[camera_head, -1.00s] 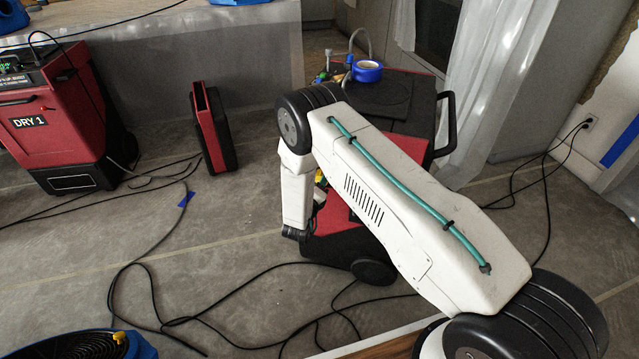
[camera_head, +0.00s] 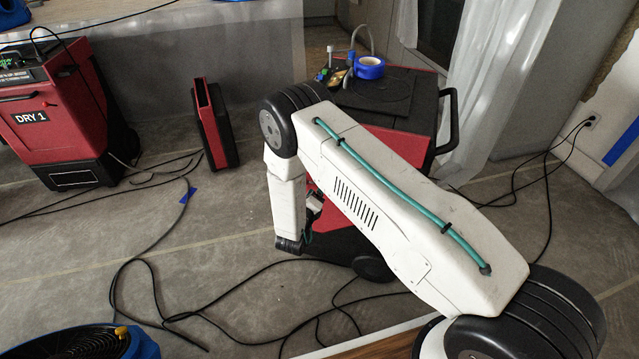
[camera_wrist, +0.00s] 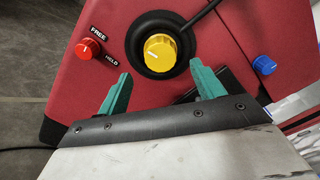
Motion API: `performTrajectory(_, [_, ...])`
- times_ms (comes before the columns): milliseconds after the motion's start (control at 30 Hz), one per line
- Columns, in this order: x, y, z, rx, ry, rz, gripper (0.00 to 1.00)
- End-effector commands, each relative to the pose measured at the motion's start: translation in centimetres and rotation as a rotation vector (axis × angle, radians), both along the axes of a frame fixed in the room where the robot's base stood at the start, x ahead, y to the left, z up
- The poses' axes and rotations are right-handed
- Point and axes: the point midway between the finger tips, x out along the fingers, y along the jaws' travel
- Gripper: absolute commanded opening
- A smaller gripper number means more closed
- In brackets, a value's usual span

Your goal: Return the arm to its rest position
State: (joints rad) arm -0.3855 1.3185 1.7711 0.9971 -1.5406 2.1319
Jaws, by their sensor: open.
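My arm spans the right half of the head view, its elbow high and its forearm hanging down in front of a red and black machine (camera_head: 345,242). My gripper (camera_wrist: 160,94) shows in the wrist view as two green fingers, spread apart with nothing between them. In that view the machine's red panel (camera_wrist: 190,22) lies beyond the fingers. It has a yellow knob (camera_wrist: 160,51) in a black ring, a red knob (camera_wrist: 88,48) between the labels FREE and HELD, and a blue knob (camera_wrist: 264,65). The knobs appear apart from the fingers.
A red dryer marked DRY 1 (camera_head: 62,125) and a slim red and black case (camera_head: 214,125) stand at the left. Cables (camera_head: 150,245) cross the floor. A blue fan (camera_head: 85,343) is at the lower left.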

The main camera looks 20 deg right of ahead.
Motion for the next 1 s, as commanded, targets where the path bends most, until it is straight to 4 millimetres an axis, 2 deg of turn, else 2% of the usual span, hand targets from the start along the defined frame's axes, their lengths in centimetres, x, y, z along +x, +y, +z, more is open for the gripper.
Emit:
performTrajectory(100, [-1.2,1.0,0.0,0.001,0.001,0.002,0.67])
performTrajectory(233, [-1.8,1.4,0.0,0.001,0.001,0.002,0.67])
performTrajectory(800, [-1.9,1.3,-0.2,-0.03,0.034,0.001,0.67])
performTrajectory(867, [-1.8,1.4,-1.2,-0.056,0.11,0.009,0.67])
performTrajectory(967, [-2.3,2.1,-4.6,-0.106,0.34,0.077,0.67])
performTrajectory(1000, [-2.9,2.5,-6.4,-0.133,0.453,0.121,0.67])
